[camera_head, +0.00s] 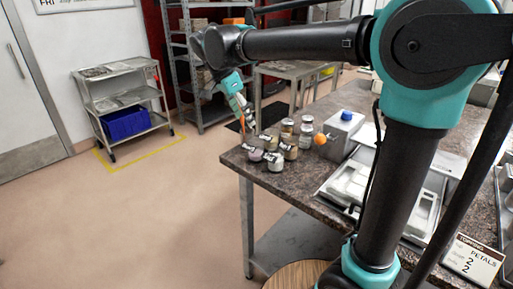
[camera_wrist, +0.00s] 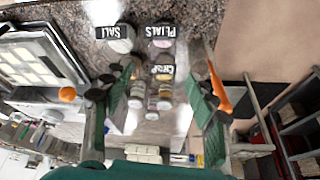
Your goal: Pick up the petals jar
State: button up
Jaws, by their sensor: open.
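The petals jar (camera_wrist: 161,33) is a small jar with a dark label reading PETALS, upside down in the wrist view, near the table edge. In the head view, the pinkish jar (camera_head: 255,154) at the table's near left corner appears to be it. My gripper (camera_head: 249,118) hangs above the jar group, pointing down. In the wrist view, the fingers of my gripper (camera_wrist: 158,88) are spread wide with nothing held. The petals jar lies beyond the fingertips, between their lines, apart from both.
A salt jar (camera_wrist: 120,40) stands close beside the petals jar. A chop-labelled jar (camera_wrist: 162,72) and several others stand behind. The floor left of the table is clear.

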aim_at(259, 149)
jog(key=x, duration=1.7)
jog(key=shift+w, duration=0.25)
jog(key=c, duration=1)
jog(key=shift+r, duration=0.1)
